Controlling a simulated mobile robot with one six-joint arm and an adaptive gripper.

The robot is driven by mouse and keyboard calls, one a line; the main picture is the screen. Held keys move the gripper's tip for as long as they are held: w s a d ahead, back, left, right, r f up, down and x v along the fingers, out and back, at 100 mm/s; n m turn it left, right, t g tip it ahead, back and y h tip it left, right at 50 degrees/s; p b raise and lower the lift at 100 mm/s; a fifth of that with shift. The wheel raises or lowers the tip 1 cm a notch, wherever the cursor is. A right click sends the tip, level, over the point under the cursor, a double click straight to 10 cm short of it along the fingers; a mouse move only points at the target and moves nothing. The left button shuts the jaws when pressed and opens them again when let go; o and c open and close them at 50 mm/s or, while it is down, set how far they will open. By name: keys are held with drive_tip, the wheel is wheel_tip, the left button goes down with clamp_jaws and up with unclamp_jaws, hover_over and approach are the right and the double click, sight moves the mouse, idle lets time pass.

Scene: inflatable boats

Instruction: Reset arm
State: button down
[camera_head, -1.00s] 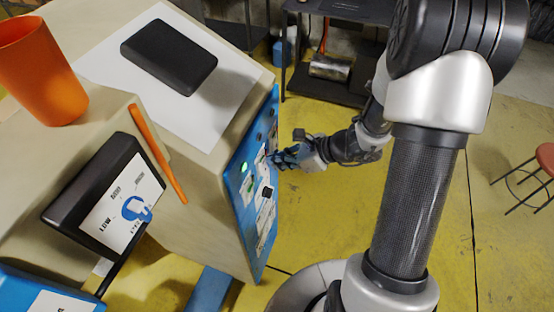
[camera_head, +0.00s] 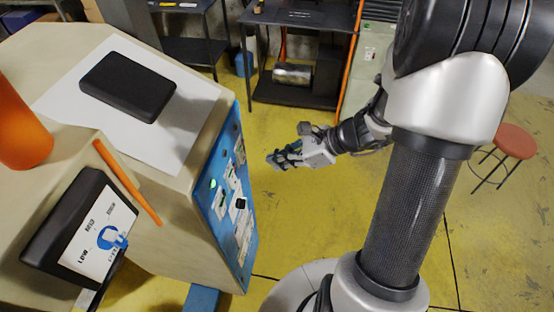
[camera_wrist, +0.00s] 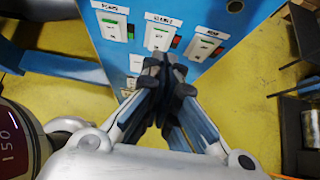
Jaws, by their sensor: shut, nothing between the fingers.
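My gripper (camera_head: 277,160) is shut and empty in the head view, held in the air to the right of the blue control panel (camera_head: 222,200). A gap of yellow floor shows between the fingertips and the panel. In the wrist view my gripper (camera_wrist: 165,65) has its fingers together, pointing toward the lower part of the panel (camera_wrist: 95,45). Labelled switches with green and red parts, including a middle switch (camera_wrist: 160,36), sit on the panel beyond the fingers. My arm reaches down from the upper right of the head view.
The beige machine (camera_head: 180,255) bears a black box (camera_head: 128,85) and an orange cup (camera_head: 18,130). A dial display (camera_head: 98,238) sits at its near side. A dark shelf (camera_head: 300,98) and a red stool (camera_head: 515,141) stand farther back. Yellow floor (camera_head: 310,215) lies clear right of the panel.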

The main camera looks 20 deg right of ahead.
idle(0.3)
drive_tip(key=s+a+r+n+g+h+b, duration=0.35)
drive_tip(key=s+a+r+n, duration=0.25)
drive_tip(key=s+a+n, duration=0.6)
drive_tip(key=s+d+r+n+t+h+b, duration=0.2)
drive_tip(key=s+d+r+n+h, duration=0.2)
drive_tip(key=n, duration=0.9)
drive_tip(key=shift+s+d+h, duration=0.45)
drive_tip(key=shift+s+d, duration=0.4)
drive_tip(key=shift+d, duration=0.05)
